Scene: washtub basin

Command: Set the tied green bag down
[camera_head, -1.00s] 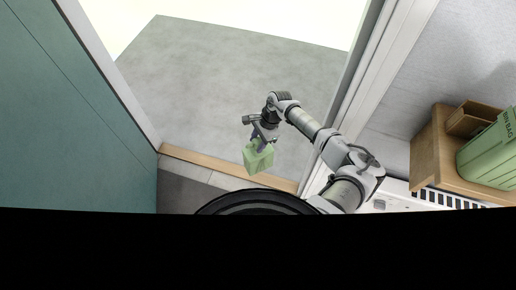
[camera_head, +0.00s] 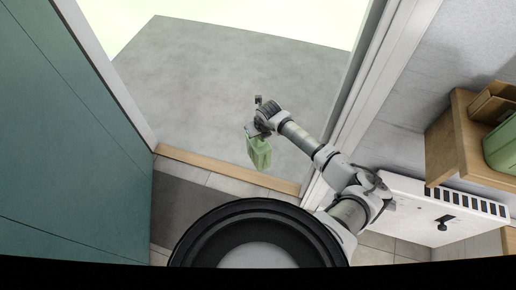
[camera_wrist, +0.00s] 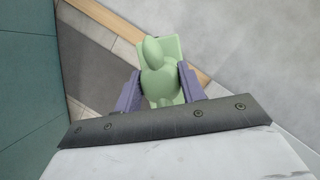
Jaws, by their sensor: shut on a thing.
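The tied green bag (camera_head: 259,153) hangs from my gripper (camera_head: 252,134) in the head view, over the doorway near the wooden threshold. In the wrist view the pale green bag (camera_wrist: 161,82) sits between the two purple-grey fingers of my gripper (camera_wrist: 158,88), which are shut on its tied top. The bag's lower part is partly hidden behind its knot in the wrist view. It appears to be held above the floor.
A wooden threshold (camera_head: 220,171) crosses the doorway. Beyond it lies open grey concrete floor (camera_head: 210,80). A teal door (camera_head: 70,130) stands at left. At right are a wooden shelf (camera_head: 464,140), a green bin (camera_head: 502,146) and a white slotted unit (camera_head: 430,205).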

